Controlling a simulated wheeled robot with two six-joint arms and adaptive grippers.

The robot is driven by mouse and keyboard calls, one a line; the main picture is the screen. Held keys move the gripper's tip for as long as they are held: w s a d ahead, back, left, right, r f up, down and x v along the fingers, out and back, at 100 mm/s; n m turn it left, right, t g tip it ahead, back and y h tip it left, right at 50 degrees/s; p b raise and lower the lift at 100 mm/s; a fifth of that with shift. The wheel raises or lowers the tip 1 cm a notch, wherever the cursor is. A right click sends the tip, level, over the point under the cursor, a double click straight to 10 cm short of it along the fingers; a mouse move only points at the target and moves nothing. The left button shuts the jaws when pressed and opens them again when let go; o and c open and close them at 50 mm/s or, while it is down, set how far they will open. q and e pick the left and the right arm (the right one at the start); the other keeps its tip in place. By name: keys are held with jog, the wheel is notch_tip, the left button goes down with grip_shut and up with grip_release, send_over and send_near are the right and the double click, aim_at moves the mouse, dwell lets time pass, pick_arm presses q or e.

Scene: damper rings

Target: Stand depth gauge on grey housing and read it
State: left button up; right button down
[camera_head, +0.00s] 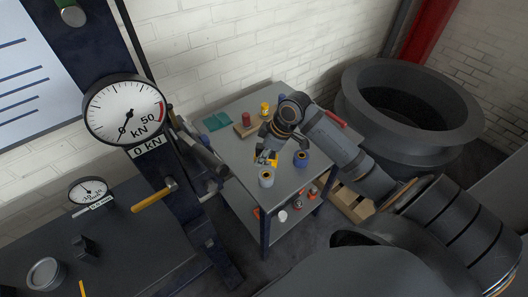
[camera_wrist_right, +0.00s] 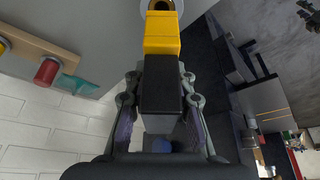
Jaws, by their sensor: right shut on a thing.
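My right gripper (camera_head: 268,150) is shut on a yellow and black block, which looks like the depth gauge (camera_head: 266,161). In the right wrist view the gauge (camera_wrist_right: 162,35) sticks out from between the fingers (camera_wrist_right: 160,95), its yellow end away from the palm. Just beyond that end is a pale grey round part with a dark bore, likely the grey housing (camera_head: 266,180). It shows partly at the top edge of the wrist view (camera_wrist_right: 145,5). I cannot tell whether gauge and housing touch. No reading on the gauge is legible. My left gripper is not in view.
A blue cylinder (camera_head: 301,159) stands close by on the grey cart (camera_head: 235,155). A wooden block with a red part (camera_head: 246,122) and a yellow part (camera_head: 265,108) are behind. A press with a large dial (camera_head: 125,110) stands left; a big dark ring (camera_head: 415,105) stands right.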

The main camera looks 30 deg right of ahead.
jog(key=shift+a, duration=0.2)
jog(key=shift+s+d, duration=0.15)
jog(key=shift+d, duration=0.25)
jog(key=shift+r+p, duration=0.2)
jog(key=shift+p, duration=0.3)
notch_tip(320, 180, down, 4)
jog(key=b, duration=0.2)
jog(key=shift+a+f+b, duration=0.1)
jog(key=shift+f+b, duration=0.05)
jog(key=shift+b, duration=0.15)
jog(key=shift+f, duration=0.35)
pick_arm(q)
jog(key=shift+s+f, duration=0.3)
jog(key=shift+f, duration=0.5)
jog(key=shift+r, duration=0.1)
pick_arm(e)
jog(key=shift+r, duration=0.1)
